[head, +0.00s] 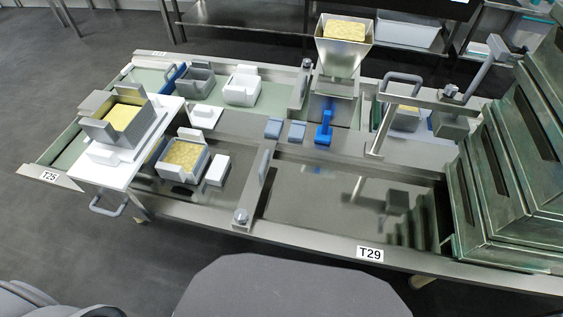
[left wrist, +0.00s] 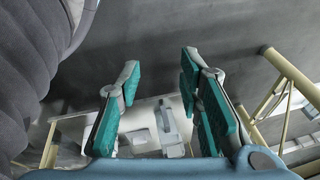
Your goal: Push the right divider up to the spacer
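A grey metal divider bar (head: 252,192) crosses the front lane, with an upright grip on top and a round knob at its front end; I take it for the right divider. To its left a small white block (head: 217,170), possibly the spacer, stands beside a grey-white mould (head: 183,158) holding yellow cheese. A gap shows between block and bar. My left gripper (left wrist: 158,75) is open, its teal-padded fingers apart with nothing between them, above dark floor with the bench beyond. It is not recognisable in the head view. My right gripper is not in view.
A white board (head: 86,172) with another cheese mould overhangs the bench's left end. Moulds stand in the back lane (head: 277,102). A hopper (head: 341,60) and blue pieces stand mid-bench. Green-grey stacked boxes (head: 535,165) fill the right. The front lane right of the bar (head: 330,205) looks mostly clear.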

